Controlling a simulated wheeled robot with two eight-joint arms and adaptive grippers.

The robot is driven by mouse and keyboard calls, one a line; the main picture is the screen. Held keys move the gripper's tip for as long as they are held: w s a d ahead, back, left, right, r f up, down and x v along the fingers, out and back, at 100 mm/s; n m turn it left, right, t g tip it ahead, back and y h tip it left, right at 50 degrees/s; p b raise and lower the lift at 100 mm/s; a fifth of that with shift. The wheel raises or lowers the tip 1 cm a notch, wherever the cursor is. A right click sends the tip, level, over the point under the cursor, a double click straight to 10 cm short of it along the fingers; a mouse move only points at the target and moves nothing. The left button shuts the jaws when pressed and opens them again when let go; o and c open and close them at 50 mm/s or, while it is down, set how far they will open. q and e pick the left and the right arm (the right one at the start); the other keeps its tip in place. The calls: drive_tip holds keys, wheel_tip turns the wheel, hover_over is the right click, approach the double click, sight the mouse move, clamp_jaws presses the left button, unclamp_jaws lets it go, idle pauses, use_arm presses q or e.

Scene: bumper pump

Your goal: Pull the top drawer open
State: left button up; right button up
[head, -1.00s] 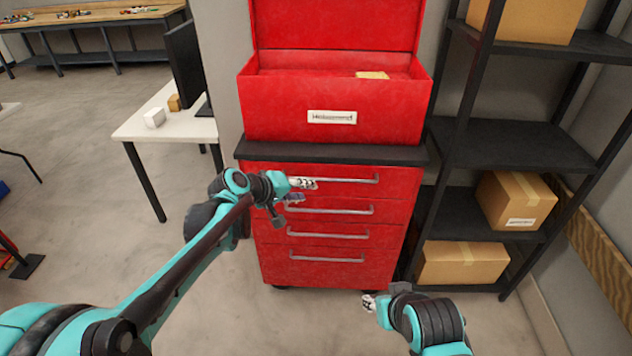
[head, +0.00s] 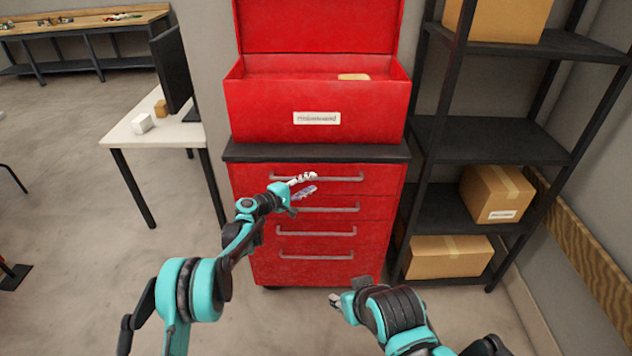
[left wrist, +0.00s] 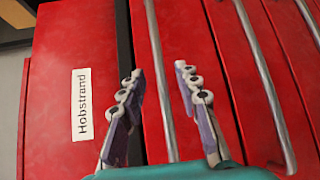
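The top drawer (head: 386,181) is the uppermost red drawer under the black counter of a red tool cabinet, and it looks closed. Its long grey bar handle (head: 340,178) runs across its front. My left gripper (head: 311,183) is open at the left half of this handle. In the left wrist view the two fingers of the left gripper (left wrist: 160,72) stand apart, with the top drawer's handle (left wrist: 155,45) passing between them. I cannot tell whether either finger touches it. My right gripper (head: 336,303) is low in front of the cabinet, apart from it; its fingers are too small to read.
More drawers with bar handles (head: 315,232) lie below. A red open-lidded chest (head: 260,115) stands on the black counter (head: 235,152). A black shelf (head: 480,140) with cardboard boxes stands close at right, a white desk (head: 175,130) at left. The floor before the cabinet is clear.

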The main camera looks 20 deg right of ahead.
sight(318, 179)
use_arm(q)
drive_tip(key=shift+b+x, duration=0.55)
drive_tip(key=shift+x, duration=1.8)
clamp_jaws()
